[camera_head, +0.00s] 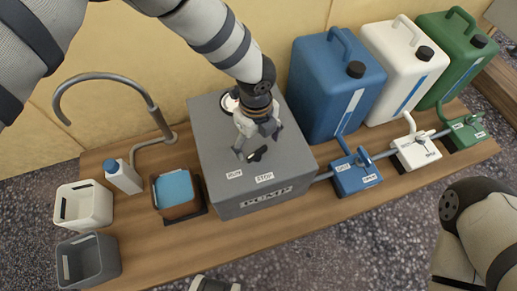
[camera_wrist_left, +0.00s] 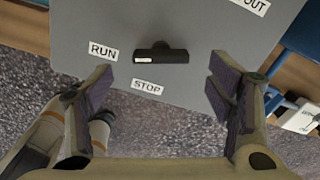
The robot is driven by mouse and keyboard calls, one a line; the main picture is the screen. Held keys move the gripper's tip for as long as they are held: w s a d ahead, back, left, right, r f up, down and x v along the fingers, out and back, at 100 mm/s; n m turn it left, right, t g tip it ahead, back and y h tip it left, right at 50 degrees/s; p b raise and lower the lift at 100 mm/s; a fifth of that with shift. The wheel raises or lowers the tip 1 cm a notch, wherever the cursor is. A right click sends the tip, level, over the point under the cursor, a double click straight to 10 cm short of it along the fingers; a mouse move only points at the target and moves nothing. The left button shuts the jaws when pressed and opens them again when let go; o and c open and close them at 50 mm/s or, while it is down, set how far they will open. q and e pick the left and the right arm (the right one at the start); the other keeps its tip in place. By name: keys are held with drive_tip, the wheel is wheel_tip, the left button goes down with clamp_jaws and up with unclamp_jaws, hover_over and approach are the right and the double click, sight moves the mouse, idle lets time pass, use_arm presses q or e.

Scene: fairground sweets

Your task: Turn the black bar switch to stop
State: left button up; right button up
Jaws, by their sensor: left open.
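The black bar switch (camera_head: 258,154) sits on top of the grey pump box (camera_head: 222,170). In the left wrist view the black bar switch (camera_wrist_left: 168,56) lies nearly level, with a white mark on its left end, toward the RUN label (camera_wrist_left: 103,50). The STOP label (camera_wrist_left: 147,87) is below the bar. My left gripper (camera_head: 258,138) is open and empty above the box, pointing down at the switch. In the left wrist view its fingers (camera_wrist_left: 165,82) stand wide apart on either side of the bar, not touching it. My right gripper's fingers are not seen.
Blue (camera_head: 331,90), white (camera_head: 402,70) and green (camera_head: 455,55) canisters stand behind, right of the box. Blue (camera_head: 356,176), white (camera_head: 415,153) and green (camera_head: 466,133) valve blocks line the pipe. A tap (camera_head: 105,77), a sponge (camera_head: 174,189) and bins (camera_head: 88,262) are at left.

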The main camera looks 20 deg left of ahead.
sight(257, 152)
use_arm(q)
wheel_tip(257, 152, down, 4)
drive_tip(key=shift+f+b, duration=0.15)
drive_tip(key=shift+b, duration=0.3)
drive_tip(key=c, duration=1.2)
drive_tip(key=shift+o, duration=0.2)
